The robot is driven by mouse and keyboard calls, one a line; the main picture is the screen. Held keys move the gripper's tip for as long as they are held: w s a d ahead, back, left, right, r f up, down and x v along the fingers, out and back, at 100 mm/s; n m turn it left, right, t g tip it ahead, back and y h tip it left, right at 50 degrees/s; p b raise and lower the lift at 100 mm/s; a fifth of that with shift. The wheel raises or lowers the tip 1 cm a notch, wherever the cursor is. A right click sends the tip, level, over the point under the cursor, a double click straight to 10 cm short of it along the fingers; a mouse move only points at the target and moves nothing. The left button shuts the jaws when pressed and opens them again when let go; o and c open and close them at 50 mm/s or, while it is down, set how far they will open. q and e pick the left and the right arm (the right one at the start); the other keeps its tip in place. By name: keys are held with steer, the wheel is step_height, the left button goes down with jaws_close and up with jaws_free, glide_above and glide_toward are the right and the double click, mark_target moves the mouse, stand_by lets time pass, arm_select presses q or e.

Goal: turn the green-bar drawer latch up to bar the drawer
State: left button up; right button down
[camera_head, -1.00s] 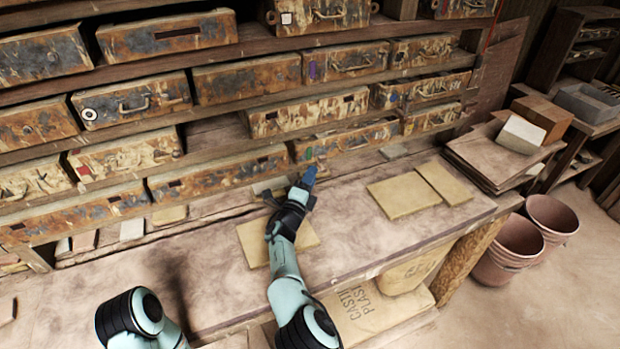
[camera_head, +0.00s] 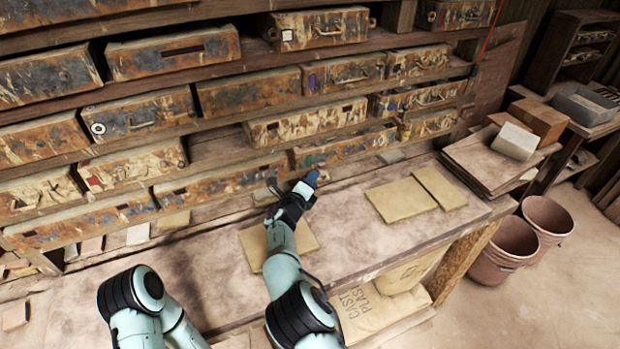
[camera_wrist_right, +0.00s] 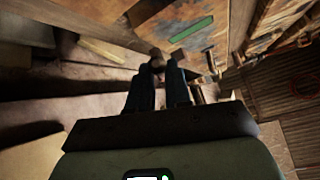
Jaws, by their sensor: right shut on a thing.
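The drawer with the green bar (camera_head: 345,148) is in the low row behind the bench. Its green bar (camera_wrist_right: 192,28) shows clearly in the right wrist view and only as a small mark in the head view. My right gripper (camera_head: 309,181) is at the lower left front of this drawer. In the right wrist view its fingers (camera_wrist_right: 157,72) are close together on a small dark piece, the latch (camera_wrist_right: 156,58), below and left of the green bar. The fingers and shadow hide much of the latch, so its exact angle is unclear. My left gripper is out of view.
Rows of worn drawers (camera_head: 250,92) fill the rack behind. Tan tiles (camera_head: 401,199) lie on the bench, one partly under my right arm. Stacked boards (camera_head: 490,160) stand at the bench's right end, with pink buckets (camera_head: 507,248) on the floor. The bench front between tiles is clear.

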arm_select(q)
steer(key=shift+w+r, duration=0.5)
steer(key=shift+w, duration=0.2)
arm_select(e)
steer(key=shift+w+d+r+m+g+y, duration=0.15)
steer(key=shift+d+r+m+g+y, duration=0.1)
steer(key=shift+r+m+g+y, duration=0.35)
steer(key=shift+r, duration=0.1)
steer(key=c, duration=1.2)
jaws_free()
